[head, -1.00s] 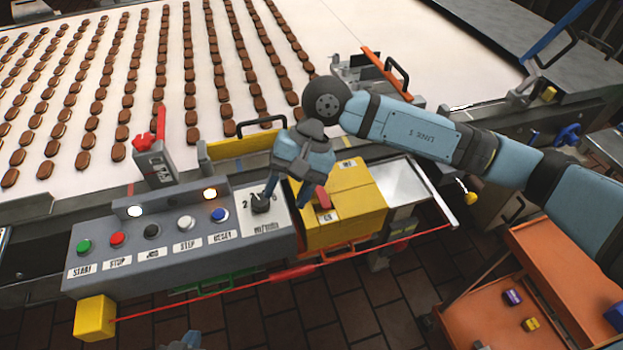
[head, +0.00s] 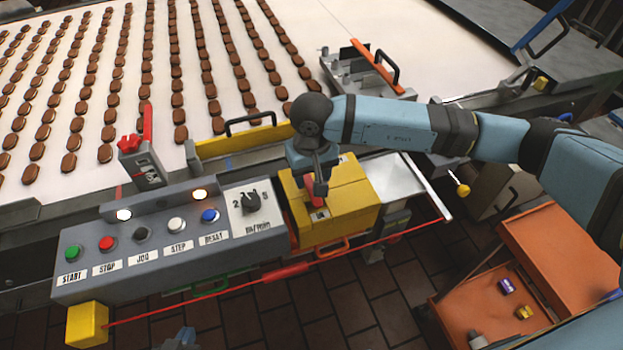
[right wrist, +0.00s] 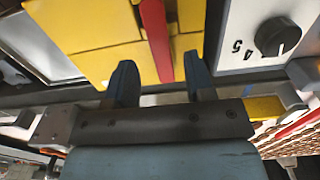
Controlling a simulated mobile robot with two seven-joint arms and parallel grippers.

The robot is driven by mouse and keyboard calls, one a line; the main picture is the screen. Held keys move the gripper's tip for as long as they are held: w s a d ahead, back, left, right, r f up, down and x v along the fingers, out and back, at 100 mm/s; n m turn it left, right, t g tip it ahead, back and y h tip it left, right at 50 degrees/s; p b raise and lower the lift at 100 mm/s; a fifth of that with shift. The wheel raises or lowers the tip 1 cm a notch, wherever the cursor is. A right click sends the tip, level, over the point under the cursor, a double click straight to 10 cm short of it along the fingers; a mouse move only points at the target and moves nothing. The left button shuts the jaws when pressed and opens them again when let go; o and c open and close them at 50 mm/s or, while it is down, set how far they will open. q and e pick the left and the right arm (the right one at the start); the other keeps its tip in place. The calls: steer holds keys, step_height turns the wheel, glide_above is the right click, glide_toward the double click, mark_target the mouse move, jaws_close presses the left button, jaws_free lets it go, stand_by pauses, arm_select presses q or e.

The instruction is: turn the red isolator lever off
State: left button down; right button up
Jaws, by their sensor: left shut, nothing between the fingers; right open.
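The red isolator lever (head: 309,192) is on the yellow box (head: 350,205), right of the grey button panel. In the right wrist view the lever (right wrist: 157,40) is a long red bar across the yellow box (right wrist: 85,25). My right gripper (head: 319,190) is over the box at the lever, partly covering it in the head view. In the wrist view its fingers (right wrist: 160,78) are open, one on each side of the lever's line; contact cannot be told. My left gripper (head: 186,337) is shut and empty at the bottom edge, mostly out of frame.
The grey panel (head: 190,262) has several buttons and a black knob (head: 250,202) beside the box. A red pull cord (head: 285,272) runs along the front. The belt (head: 240,60) with brown biscuits lies behind. An orange cart (head: 530,260) stands at right.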

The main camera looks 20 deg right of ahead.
mark_target(311, 190)
steer(key=shift+f, duration=1.45)
steer(key=shift+c, duration=0.5)
jaws_close()
